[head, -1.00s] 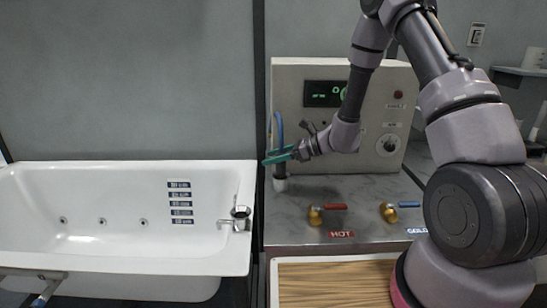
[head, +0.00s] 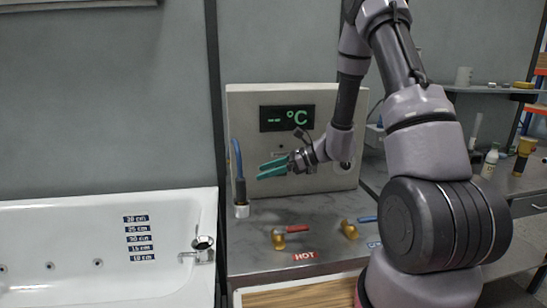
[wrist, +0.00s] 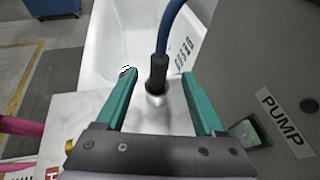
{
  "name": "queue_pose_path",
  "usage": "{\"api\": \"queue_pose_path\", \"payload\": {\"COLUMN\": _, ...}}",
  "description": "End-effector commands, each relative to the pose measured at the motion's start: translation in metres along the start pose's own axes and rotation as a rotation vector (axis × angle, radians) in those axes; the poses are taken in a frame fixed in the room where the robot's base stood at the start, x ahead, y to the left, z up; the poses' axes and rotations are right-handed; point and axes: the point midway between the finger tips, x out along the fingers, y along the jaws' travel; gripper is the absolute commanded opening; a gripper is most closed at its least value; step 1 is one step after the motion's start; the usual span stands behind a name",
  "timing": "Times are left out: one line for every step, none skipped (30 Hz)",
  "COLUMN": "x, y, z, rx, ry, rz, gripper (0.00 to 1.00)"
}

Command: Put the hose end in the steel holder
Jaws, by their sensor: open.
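The blue hose (head: 236,155) hangs down to its black hose end (head: 240,190), which stands upright with a short pale metal cup (head: 241,211) at its foot, on the counter's left edge. This cup looks like the steel holder, but I cannot tell it surely from a metal tip. In the wrist view the black end (wrist: 159,72) meets the cup (wrist: 155,99). My gripper (head: 259,171) is open and empty, with its green fingers just right of the hose in the head view. In the wrist view the hose end shows between the spread fingers, apart from both.
A control box (head: 300,105) with a green display stands behind my gripper. Hot (head: 279,240) and cold (head: 350,230) valves sit on the grey counter (head: 330,215). The white bathtub (head: 60,215) is at the left, with a spout (head: 202,243) on its near right rim.

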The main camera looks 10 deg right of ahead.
Motion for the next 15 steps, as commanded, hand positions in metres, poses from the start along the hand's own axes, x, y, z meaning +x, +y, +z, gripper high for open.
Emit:
{"api": "queue_pose_path", "payload": {"x": -0.001, "y": 0.0, "z": 0.001, "rx": -0.003, "ry": 0.0, "rz": 0.001, "gripper": 0.7}}
{"api": "queue_pose_path", "payload": {"x": -0.002, "y": 0.001, "z": 0.002, "rx": -0.008, "ry": 0.002, "rz": 0.003, "gripper": 0.7}}
{"api": "queue_pose_path", "payload": {"x": -0.004, "y": 0.002, "z": 0.006, "rx": -0.023, "ry": 0.005, "rz": 0.008, "gripper": 0.7}}
{"api": "queue_pose_path", "payload": {"x": -0.006, "y": 0.004, "z": 0.011, "rx": -0.041, "ry": 0.01, "rz": 0.015, "gripper": 0.7}}
{"api": "queue_pose_path", "payload": {"x": -0.008, "y": 0.008, "z": 0.016, "rx": -0.064, "ry": 0.016, "rz": 0.025, "gripper": 0.7}}
{"api": "queue_pose_path", "payload": {"x": -0.013, "y": 0.013, "z": 0.026, "rx": -0.105, "ry": 0.029, "rz": 0.041, "gripper": 0.7}}
{"api": "queue_pose_path", "payload": {"x": -0.017, "y": 0.018, "z": 0.034, "rx": -0.143, "ry": 0.042, "rz": 0.054, "gripper": 0.7}}
{"api": "queue_pose_path", "payload": {"x": -0.022, "y": 0.023, "z": 0.043, "rx": -0.186, "ry": 0.056, "rz": 0.07, "gripper": 0.7}}
{"api": "queue_pose_path", "payload": {"x": -0.03, "y": 0.032, "z": 0.055, "rx": -0.251, "ry": 0.079, "rz": 0.094, "gripper": 0.7}}
{"api": "queue_pose_path", "payload": {"x": -0.037, "y": 0.04, "z": 0.064, "rx": -0.304, "ry": 0.1, "rz": 0.112, "gripper": 0.7}}
{"api": "queue_pose_path", "payload": {"x": -0.043, "y": 0.047, "z": 0.072, "rx": -0.357, "ry": 0.122, "rz": 0.13, "gripper": 0.7}}
{"api": "queue_pose_path", "payload": {"x": -0.053, "y": 0.057, "z": 0.082, "rx": -0.43, "ry": 0.154, "rz": 0.152, "gripper": 0.7}}
{"api": "queue_pose_path", "payload": {"x": -0.06, "y": 0.065, "z": 0.089, "rx": -0.483, "ry": 0.178, "rz": 0.168, "gripper": 0.7}}
{"api": "queue_pose_path", "payload": {"x": -0.068, "y": 0.072, "z": 0.095, "rx": -0.537, "ry": 0.204, "rz": 0.182, "gripper": 0.7}}
{"api": "queue_pose_path", "payload": {"x": -0.078, "y": 0.082, "z": 0.102, "rx": -0.608, "ry": 0.24, "rz": 0.2, "gripper": 0.7}}
